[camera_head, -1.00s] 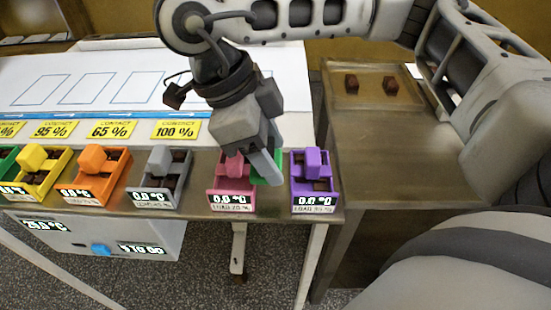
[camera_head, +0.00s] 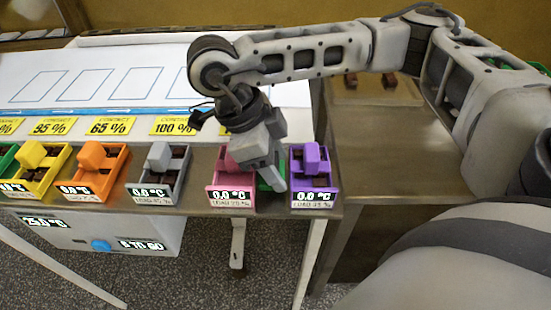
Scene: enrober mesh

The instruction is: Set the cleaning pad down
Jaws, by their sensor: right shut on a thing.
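My right gripper (camera_head: 272,181) reaches down from above at the gap between the pink tray (camera_head: 232,197) and the purple tray (camera_head: 315,200). It is shut on a green cleaning pad (camera_head: 264,186), which is mostly hidden behind the fingers. Small green parts show on both sides of the fingertips, near the table's front edge. I cannot tell whether the pad touches the table. My left gripper is not in view.
Grey (camera_head: 158,190), orange (camera_head: 93,180) and yellow (camera_head: 38,175) trays stand in a row to the left. Yellow percentage cards (camera_head: 112,125) lie behind them, before a white sheet with blue outlines (camera_head: 100,75). A brown side table (camera_head: 385,150) stands right, with dark blocks at its back.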

